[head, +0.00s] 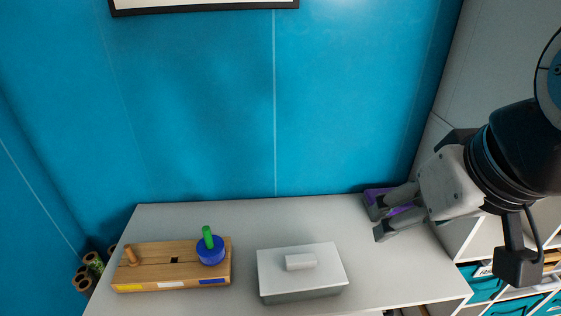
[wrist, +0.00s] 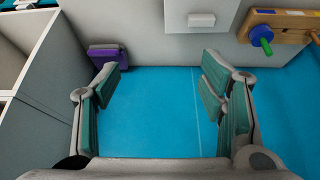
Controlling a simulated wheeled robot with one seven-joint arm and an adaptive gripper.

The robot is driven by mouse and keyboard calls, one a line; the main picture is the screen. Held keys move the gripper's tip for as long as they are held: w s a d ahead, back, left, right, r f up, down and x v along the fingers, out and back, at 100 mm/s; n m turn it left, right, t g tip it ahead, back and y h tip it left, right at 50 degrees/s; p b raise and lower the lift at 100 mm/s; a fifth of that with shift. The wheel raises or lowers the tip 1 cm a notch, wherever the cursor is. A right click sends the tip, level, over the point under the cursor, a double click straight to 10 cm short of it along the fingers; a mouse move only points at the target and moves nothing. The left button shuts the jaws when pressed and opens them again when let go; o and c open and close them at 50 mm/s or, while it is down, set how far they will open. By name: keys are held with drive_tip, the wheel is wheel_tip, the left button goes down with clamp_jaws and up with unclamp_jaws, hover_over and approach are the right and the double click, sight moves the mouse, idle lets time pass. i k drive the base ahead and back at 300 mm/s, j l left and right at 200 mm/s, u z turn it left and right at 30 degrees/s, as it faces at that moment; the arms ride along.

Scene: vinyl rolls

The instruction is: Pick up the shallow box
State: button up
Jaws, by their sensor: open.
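A small, low purple box (head: 372,193) lies at the back right of the grey table, near the blue wall. My gripper (head: 377,221) is open in front of it and partly hides it. In the wrist view the purple box (wrist: 107,52) is just beyond the left fingertip, not between the fingers of my gripper (wrist: 160,80). I cannot tell whether that finger touches it. A grey box with a pale lid and a block handle (head: 318,262) stands at the front middle of the table. It also shows at the top of the wrist view (wrist: 222,17).
A wooden peg board (head: 150,265) with a blue ring (head: 210,251) and a green peg (head: 208,236) lies at the left of the table (head: 385,280). The blue wall (head: 340,100) rises behind. Shelves (head: 510,298) stand at right. The table's back middle is clear.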

sight(306, 295)
drive_tip(key=k, duration=0.6)
drive_tip(key=l+u, duration=0.2)
drive_tip(key=u, duration=1.4)
drive_tip(key=k+l, duration=0.15)
drive_tip(key=l, duration=0.2)
drive_tip(key=k+l, duration=0.15)
drive_tip(key=l, duration=0.2)
drive_tip(key=k+l+u, duration=0.1)
drive_tip(key=l, duration=0.25)
drive_tip(key=k+l, duration=0.2)
drive_tip(key=l+u, duration=0.05)
drive_tip(key=l, duration=0.05)
